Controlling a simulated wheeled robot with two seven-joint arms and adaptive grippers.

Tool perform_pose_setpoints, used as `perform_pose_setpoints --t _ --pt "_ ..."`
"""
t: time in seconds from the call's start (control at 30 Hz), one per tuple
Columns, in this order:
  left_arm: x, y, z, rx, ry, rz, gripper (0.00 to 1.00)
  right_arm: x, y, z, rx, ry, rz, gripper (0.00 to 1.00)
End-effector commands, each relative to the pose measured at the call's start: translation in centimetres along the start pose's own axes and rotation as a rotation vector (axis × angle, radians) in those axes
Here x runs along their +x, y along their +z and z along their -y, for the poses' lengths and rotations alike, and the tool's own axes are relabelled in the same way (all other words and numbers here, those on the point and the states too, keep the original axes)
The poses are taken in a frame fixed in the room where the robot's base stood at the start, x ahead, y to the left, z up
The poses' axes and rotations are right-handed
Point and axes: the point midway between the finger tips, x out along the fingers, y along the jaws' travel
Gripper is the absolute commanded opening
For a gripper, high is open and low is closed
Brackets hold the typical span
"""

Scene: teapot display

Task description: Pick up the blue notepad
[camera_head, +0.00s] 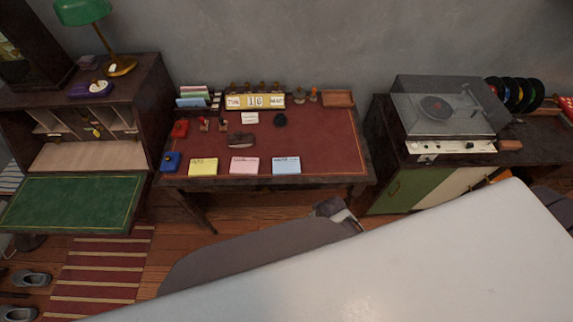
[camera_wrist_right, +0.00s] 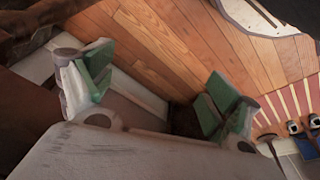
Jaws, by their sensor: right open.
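The blue notepad (camera_head: 286,166) lies flat near the front edge of the red-topped desk (camera_head: 320,135) in the head view, right of a pink notepad (camera_head: 244,166) and a yellow notepad (camera_head: 203,167). My right gripper (camera_wrist_right: 160,95) shows in the right wrist view with its two green-padded fingers wide apart and nothing between them. Wooden floor shows beyond the fingers, and the blue notepad is not visible there. In the head view I cannot make out the right gripper's fingers. My left gripper is in neither view.
A dark holder (camera_head: 241,140), a dark blue box (camera_head: 171,161) and a calendar (camera_head: 255,101) are on the desk. A green-topped bureau flap (camera_head: 70,200) is at left, a record player (camera_head: 440,105) at right. A large pale surface, apparently my arm, fills the lower right.

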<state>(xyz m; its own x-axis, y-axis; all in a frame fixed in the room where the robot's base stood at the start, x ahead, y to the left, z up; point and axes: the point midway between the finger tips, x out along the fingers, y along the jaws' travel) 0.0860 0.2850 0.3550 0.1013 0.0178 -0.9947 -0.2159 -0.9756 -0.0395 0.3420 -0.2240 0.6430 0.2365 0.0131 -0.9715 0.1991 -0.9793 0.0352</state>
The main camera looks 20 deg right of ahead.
Motion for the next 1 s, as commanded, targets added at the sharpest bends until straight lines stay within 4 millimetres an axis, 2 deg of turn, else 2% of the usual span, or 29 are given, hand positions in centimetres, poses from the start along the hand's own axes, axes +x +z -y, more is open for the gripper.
perform_pose_setpoints --t 0.03,0.1,0.37,0.53,0.7,1.0 --pt "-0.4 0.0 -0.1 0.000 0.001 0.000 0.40 -1.7 -1.0 0.1 -0.003 -0.003 -0.009 0.89" --pt "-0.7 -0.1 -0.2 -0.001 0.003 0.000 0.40 -3.8 -2.1 0.3 -0.009 -0.008 -0.016 0.89" --pt "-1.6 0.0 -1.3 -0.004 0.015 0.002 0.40 -11.1 -6.1 1.7 -0.053 -0.040 -0.039 0.89" --pt "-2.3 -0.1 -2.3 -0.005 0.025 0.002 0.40 -15.9 -8.9 3.4 -0.124 -0.078 -0.055 0.89" --pt "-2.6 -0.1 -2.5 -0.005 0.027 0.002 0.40 -18.7 -11.0 5.3 -0.213 -0.116 -0.058 0.89" --pt "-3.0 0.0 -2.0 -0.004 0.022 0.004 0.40 -21.4 -14.3 8.4 -0.398 -0.168 -0.051 0.89"
